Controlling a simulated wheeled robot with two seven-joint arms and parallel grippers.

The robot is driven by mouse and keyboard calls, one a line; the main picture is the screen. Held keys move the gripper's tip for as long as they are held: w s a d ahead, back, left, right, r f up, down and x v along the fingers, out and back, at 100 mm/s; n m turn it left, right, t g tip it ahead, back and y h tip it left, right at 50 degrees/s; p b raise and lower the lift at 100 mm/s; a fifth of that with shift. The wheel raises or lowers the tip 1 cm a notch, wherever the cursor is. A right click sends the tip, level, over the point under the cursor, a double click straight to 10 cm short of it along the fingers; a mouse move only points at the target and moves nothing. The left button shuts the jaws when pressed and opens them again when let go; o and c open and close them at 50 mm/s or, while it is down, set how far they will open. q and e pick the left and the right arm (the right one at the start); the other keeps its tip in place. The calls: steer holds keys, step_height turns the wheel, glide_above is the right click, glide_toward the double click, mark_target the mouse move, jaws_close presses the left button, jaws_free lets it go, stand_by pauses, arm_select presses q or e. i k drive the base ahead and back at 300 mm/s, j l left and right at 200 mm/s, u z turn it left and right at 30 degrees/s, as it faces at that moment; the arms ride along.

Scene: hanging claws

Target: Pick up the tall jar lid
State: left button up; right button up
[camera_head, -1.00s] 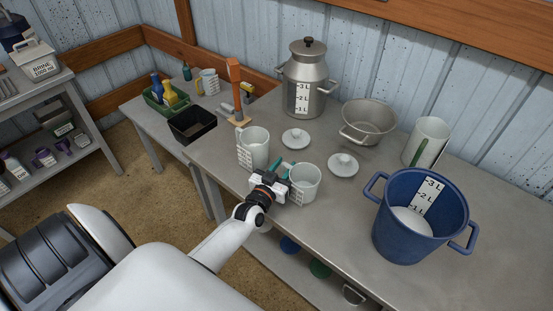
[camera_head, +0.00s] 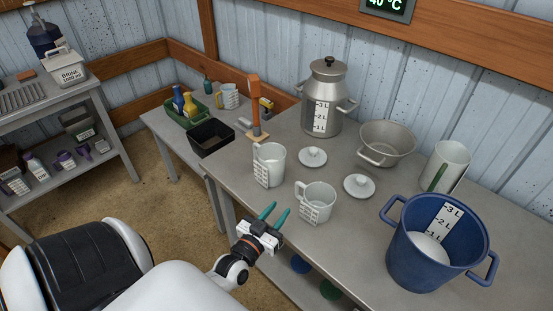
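Two round white lids with knobs lie on the grey table: one (camera_head: 312,157) behind the tall white jar, the other (camera_head: 359,187) behind and right of the short jar. I cannot tell by sight which is the tall jar's. The tall white jar (camera_head: 269,166) and the short white jar (camera_head: 316,203) stand upright without lids, with printed scales. My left gripper (camera_head: 279,211) has teal fingers spread apart with nothing between them. It is at the table's front edge, in front of the two jars and apart from both lids. My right gripper is out of view.
A blue bucket (camera_head: 399,253) stands at the right. A metal can (camera_head: 322,95), a metal pot (camera_head: 388,145) and a white jug (camera_head: 444,168) stand at the back. Bare table lies right of the short jar.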

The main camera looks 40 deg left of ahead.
mark_target(310, 157)
steer(key=u, duration=1.3)
